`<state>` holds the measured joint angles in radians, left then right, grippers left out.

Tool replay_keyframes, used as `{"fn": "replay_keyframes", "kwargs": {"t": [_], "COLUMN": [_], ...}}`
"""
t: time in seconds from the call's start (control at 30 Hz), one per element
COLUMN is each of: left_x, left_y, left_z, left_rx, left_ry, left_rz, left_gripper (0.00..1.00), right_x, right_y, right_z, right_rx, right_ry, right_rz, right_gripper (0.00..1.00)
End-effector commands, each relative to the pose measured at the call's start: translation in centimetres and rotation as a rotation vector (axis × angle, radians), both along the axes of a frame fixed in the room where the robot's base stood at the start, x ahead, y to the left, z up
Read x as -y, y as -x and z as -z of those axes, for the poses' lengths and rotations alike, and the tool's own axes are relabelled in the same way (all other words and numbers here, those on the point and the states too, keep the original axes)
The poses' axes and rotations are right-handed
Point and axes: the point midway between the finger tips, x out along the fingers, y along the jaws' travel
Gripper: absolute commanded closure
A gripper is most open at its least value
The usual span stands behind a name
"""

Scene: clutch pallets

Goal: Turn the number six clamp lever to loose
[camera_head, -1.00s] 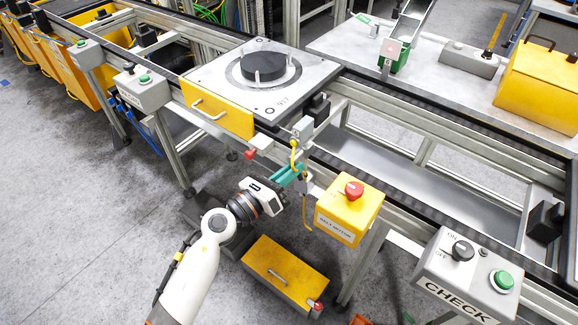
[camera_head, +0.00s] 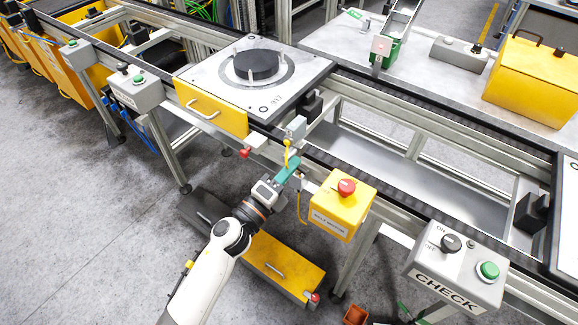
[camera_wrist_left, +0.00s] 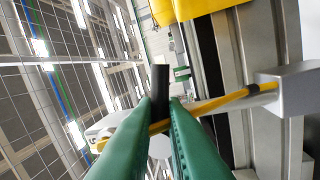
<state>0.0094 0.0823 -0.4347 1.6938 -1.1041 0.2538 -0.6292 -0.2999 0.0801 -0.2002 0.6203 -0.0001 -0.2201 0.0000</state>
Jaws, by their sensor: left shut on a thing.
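My left gripper (camera_head: 291,165) has green fingers and is just under the rail's front edge, close to a small grey block (camera_head: 296,128). No number six label is readable here. My right gripper is not in view.
A yellow box with a red button (camera_head: 346,188) stands close right of the gripper. A pallet (camera_head: 297,93) carrying a black disc sits on the conveyor above. A grey CHECK box (camera_head: 452,272) is at lower right. Floor at left is clear.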

Motion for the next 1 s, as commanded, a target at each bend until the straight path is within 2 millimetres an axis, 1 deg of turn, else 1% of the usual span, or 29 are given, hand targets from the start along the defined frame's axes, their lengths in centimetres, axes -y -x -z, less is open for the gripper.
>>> {"fn": "replay_keyframes", "kwargs": {"t": [0.3,0.77,0.8,0.87,0.9,0.93,1.0], "left_x": [-0.02,-0.03,-0.03,-0.02,-0.01,0.0,0.01], "left_y": [-0.02,-0.03,-0.03,-0.03,-0.02,-0.02,0.0], "left_z": [-0.26,-0.27,-0.27,-0.26,-0.26,-0.26,-0.25], "left_rx": [-0.058,-0.066,-0.066,-0.066,-0.066,-0.066,-0.066], "left_ry": [0.081,0.092,0.092,0.092,0.091,0.091,0.091], "left_rz": [-0.003,-0.003,-0.003,-0.003,-0.002,-0.002,-0.002], "left_gripper": [1.0,1.0,0.88,0.78,0.71,0.68,0.68], "right_x": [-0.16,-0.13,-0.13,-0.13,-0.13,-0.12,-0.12], "right_y": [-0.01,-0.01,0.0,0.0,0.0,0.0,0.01], "right_z": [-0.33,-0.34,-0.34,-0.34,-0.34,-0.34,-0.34], "right_rx": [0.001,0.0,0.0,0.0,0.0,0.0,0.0], "right_ry": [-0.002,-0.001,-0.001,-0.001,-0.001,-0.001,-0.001], "right_rz": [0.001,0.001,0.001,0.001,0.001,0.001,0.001], "right_gripper": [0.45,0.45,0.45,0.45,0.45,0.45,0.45]}}
